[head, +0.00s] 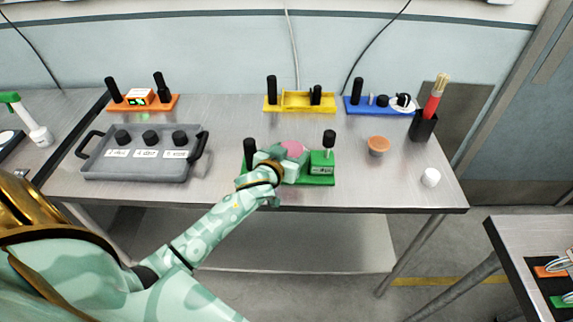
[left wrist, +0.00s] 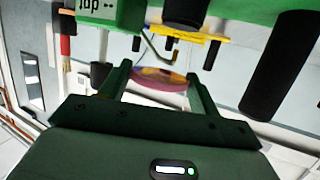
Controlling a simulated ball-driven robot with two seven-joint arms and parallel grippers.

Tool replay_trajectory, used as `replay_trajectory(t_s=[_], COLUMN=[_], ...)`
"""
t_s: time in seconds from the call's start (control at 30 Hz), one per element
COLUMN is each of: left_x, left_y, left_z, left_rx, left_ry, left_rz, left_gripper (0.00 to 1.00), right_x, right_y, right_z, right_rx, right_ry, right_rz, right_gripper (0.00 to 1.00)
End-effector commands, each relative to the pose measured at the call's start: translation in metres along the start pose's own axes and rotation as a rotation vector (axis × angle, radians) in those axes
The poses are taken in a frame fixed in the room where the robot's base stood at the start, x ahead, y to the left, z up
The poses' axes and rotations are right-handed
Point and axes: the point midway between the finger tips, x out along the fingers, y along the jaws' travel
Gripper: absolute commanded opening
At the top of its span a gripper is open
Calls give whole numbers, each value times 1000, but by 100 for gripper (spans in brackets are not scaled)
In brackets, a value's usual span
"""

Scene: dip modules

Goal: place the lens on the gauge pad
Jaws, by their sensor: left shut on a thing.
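The lens (head: 292,149) is a pink, round, thin piece at my left gripper (head: 284,158), above the green module (head: 317,181) at the table's front. In the left wrist view the lens (left wrist: 160,78) shows nearly edge-on between the two fingers of the gripper (left wrist: 158,88), which is shut on it. The green module has black posts and a green box (head: 321,162) with a small label; a bent metal rod (left wrist: 153,45) hangs close to the lens in the wrist view. My gripper hides part of the module, and I cannot tell which part is the gauge pad. My right gripper is not in view.
A grey tray (head: 105,165) with black knobs stands left. Orange (head: 170,103), yellow (head: 298,109) and blue (head: 362,107) modules line the back. An orange round piece (head: 378,144), a white cup (head: 431,177) and a black holder (head: 422,127) are at right.

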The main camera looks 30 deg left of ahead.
Motion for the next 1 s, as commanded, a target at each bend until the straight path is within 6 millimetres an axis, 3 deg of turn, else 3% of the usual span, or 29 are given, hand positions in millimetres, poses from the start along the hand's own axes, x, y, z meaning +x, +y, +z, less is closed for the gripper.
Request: replay_trajectory(t_s=[0.27,0.47,0.83,0.87,0.9,1.0], left_x=[18,28,29,28,28,28], left_y=[-12,-13,-13,-13,-13,-13], left_z=[17,48,51,50,49,49], left_rx=[1,1,-1,0,0,0], left_ry=[0,-2,-1,-1,0,0], left_rz=[0,1,2,2,2,2], left_gripper=[41,41,41,71,82,84], right_x=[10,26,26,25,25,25], right_y=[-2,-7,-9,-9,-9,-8], right_z=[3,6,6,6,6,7], right_rx=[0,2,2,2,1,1], right_ry=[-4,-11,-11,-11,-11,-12], right_rz=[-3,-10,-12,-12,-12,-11], right_gripper=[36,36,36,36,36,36])
